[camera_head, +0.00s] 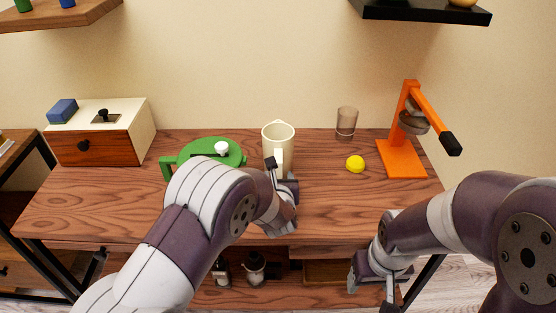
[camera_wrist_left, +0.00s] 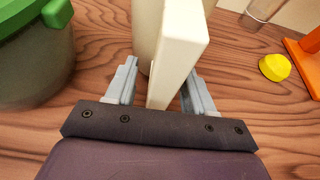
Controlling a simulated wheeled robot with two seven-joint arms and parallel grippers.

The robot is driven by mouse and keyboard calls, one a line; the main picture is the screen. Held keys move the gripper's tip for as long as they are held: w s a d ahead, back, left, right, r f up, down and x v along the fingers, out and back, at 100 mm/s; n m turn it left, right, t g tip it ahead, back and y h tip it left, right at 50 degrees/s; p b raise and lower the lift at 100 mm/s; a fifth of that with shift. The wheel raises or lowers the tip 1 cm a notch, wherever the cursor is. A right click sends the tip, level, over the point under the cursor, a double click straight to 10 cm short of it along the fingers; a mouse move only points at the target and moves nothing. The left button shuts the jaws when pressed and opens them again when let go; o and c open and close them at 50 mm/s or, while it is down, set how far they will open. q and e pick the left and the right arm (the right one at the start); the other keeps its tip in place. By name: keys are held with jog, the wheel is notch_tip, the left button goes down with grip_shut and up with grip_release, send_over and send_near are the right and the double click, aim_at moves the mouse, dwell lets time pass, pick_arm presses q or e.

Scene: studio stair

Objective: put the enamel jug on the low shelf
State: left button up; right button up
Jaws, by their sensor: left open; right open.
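The cream enamel jug (camera_head: 278,138) stands upright on the wooden table, its handle side toward me. My left gripper (camera_head: 282,178) is at the jug's near side, low by the handle. In the left wrist view the left gripper (camera_wrist_left: 160,85) is open, its fingers on either side of the jug's handle (camera_wrist_left: 180,50), with no clear grip on it. My right gripper (camera_head: 375,285) is open and empty, low in front of the table's front edge. The low shelf (camera_head: 325,272) shows under the tabletop, partly hidden by my arms.
A green lidded pot (camera_head: 225,160) is left of the jug. A white and wood box (camera_head: 125,125) stands back left. Dark items (camera_head: 256,268) stand on the shelf.

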pick_arm(q)
grip_shut()
